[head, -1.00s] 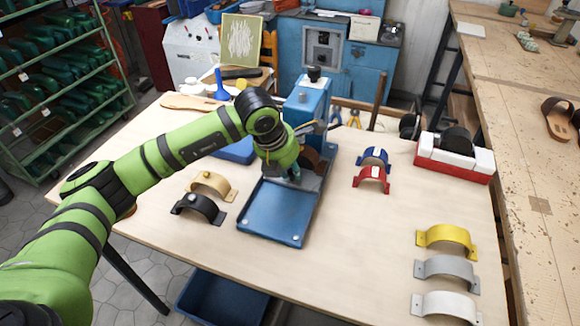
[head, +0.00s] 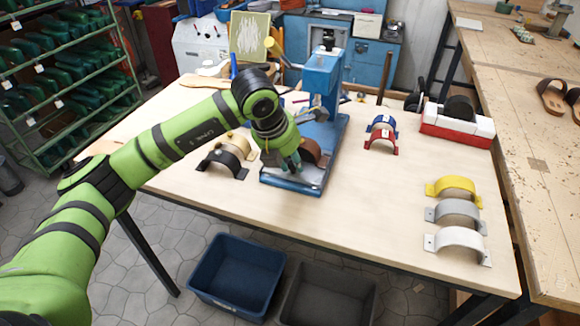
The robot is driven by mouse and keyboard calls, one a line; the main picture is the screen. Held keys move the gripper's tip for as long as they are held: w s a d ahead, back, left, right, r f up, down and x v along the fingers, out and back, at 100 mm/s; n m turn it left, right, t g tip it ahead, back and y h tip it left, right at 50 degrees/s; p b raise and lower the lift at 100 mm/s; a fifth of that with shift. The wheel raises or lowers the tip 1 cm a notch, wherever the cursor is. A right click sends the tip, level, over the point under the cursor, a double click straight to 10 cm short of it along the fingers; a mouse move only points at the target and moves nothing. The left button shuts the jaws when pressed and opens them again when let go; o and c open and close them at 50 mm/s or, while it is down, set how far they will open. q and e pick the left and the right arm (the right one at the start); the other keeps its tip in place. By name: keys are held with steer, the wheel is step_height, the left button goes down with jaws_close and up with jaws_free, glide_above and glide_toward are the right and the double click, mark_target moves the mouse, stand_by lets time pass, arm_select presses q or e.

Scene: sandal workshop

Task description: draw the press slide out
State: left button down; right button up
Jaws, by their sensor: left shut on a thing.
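The blue press (head: 321,76) stands at the back of the table, its flat blue bed (head: 311,187) reaching toward me. A brown curved piece (head: 313,151) sits over the bed, in front of the press column. My left gripper (head: 291,166) points down above the front part of the bed, just left of the brown piece. Its fingers are shut on the press slide, which my gripper and wrist mostly hide. I cannot make out the exact grasp point. My right gripper is out of view.
Black (head: 222,163) and tan strap pieces lie left of the bed. Blue and red (head: 381,142) ones lie to its right. Yellow, grey and white (head: 459,239) ones line the right edge. A blue bin (head: 236,262) stands on the floor. The table's front middle is clear.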

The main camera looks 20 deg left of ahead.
arm_select(q)
steer(key=shift+s+d+f, duration=0.1)
steer(key=shift+s, duration=0.1)
steer(key=c, duration=1.1)
jaws_free()
steer(key=shift+o, duration=0.2)
steer(key=shift+r, duration=0.3)
steer(key=v, duration=1.1)
steer(key=shift+r, duration=0.35)
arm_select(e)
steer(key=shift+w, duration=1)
arm_select(q)
steer(key=shift+s+f, duration=0.1)
steer(key=shift+s, duration=0.1)
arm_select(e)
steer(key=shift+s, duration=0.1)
